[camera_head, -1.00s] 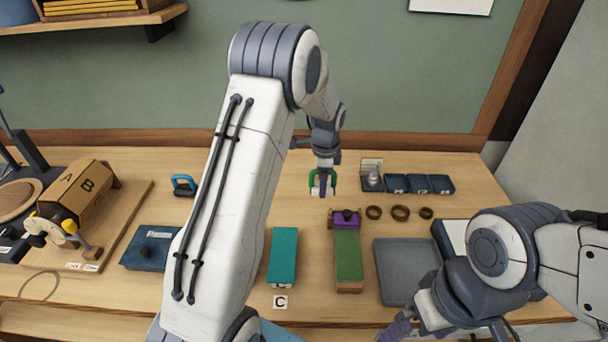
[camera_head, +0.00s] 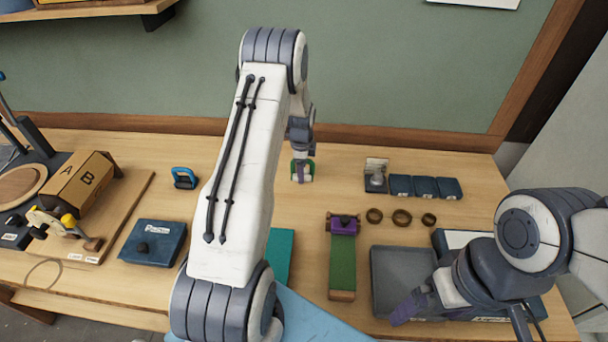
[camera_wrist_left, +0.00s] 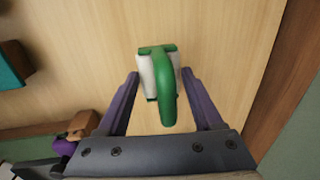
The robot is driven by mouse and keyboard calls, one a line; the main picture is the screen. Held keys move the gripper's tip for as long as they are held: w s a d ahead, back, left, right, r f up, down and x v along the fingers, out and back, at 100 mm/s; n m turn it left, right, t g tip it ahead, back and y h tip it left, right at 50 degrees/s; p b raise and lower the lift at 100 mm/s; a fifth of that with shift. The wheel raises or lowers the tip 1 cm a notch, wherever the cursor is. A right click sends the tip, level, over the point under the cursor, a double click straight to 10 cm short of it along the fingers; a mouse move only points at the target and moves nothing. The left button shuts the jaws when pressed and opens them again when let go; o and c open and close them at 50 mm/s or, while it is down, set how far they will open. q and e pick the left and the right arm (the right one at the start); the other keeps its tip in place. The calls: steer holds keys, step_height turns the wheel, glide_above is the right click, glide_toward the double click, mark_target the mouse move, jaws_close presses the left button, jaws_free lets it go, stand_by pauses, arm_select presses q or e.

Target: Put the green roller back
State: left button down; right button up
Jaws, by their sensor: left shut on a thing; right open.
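The green roller (camera_head: 309,171), a green handle with a white body, is in my left gripper (camera_head: 301,176) over the back middle of the table. In the left wrist view, the roller (camera_wrist_left: 164,85) lies between the two purple fingers, with its green handle toward the palm. My left gripper is shut on it. I cannot tell whether the roller touches the tabletop. A similar blue roller (camera_head: 184,178) stands at the back left.
Behind the tray are several dark rings (camera_head: 402,217) and dark blue blocks (camera_head: 425,187), with a metal part (camera_head: 376,178) beside them. A green strip with a purple end (camera_head: 342,265) lies left of the tray. A teal block (camera_head: 280,255) is partly hidden by my left arm.

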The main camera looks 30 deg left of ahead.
arm_select(q)
steer(key=shift+a+f, duration=0.2)
steer(key=shift+a, duration=0.2)
step_height(320, 180, down, 3)
steer(key=shift+p, duration=0.95)
steer(key=shift+f, duration=0.5)
steer(key=shift+d+f, duration=0.1)
steer(key=shift+c, duration=0.2)
jaws_free()
